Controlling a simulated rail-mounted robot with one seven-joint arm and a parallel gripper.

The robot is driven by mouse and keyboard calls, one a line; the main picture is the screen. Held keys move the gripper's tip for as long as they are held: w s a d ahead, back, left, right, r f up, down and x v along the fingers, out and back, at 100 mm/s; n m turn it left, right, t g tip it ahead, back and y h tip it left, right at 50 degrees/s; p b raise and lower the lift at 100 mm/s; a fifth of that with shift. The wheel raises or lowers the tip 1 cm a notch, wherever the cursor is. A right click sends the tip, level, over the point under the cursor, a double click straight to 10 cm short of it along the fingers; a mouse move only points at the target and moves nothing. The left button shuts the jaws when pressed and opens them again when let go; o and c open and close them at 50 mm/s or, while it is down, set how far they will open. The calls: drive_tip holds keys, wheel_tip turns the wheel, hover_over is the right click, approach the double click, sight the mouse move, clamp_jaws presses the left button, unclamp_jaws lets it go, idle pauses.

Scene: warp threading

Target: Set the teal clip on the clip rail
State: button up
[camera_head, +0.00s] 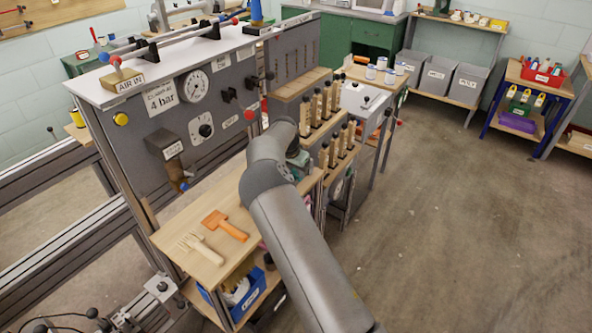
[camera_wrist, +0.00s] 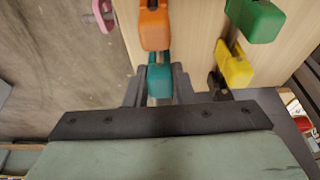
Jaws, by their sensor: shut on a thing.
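In the wrist view, the teal clip (camera_wrist: 160,77) sits between the fingers of my gripper (camera_wrist: 157,92), which is shut on it. An orange clip (camera_wrist: 154,28) lies just beyond the teal clip, close in line with it. In the head view my arm covers the gripper and the teal clip. I cannot make out the clip rail for certain in either view.
In the wrist view, a green clip (camera_wrist: 255,20) and a yellow clip (camera_wrist: 235,68) are to the right over a pale wooden surface (camera_wrist: 198,35). A pink item (camera_wrist: 102,15) is at upper left. In the head view, an orange tool (camera_head: 224,224) and a wooden fork (camera_head: 200,247) lie on a shelf.

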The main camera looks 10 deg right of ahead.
drive_tip(key=shift+f+b, duration=0.55)
drive_tip(key=shift+f, duration=0.2)
drive_tip(key=o, duration=1)
drive_tip(key=b+v, duration=0.2)
drive_tip(key=v, duration=1.5)
drive_tip(key=s+d+r+n+g+y, duration=0.1)
drive_tip(key=s+d+r, duration=0.15)
drive_tip(key=s, duration=0.45)
drive_tip(key=s+d+r+y, duration=0.1)
drive_tip(key=s+d+y, duration=0.1)
drive_tip(key=s+d, duration=0.35)
drive_tip(key=s+a+f+n, duration=0.1)
drive_tip(key=s+n, duration=0.1)
drive_tip(key=s, duration=0.9)
drive_tip(key=s+a+f+n, duration=0.1)
drive_tip(key=s+n, duration=0.2)
drive_tip(key=s, duration=0.9)
drive_tip(key=s+a+f+n+g, duration=0.1)
drive_tip(key=s+a+n, duration=0.1)
drive_tip(key=s, duration=0.9)
drive_tip(key=shift+s+f+n, duration=0.3)
drive_tip(key=shift+s+n, duration=0.05)
drive_tip(key=shift+n, duration=0.25)
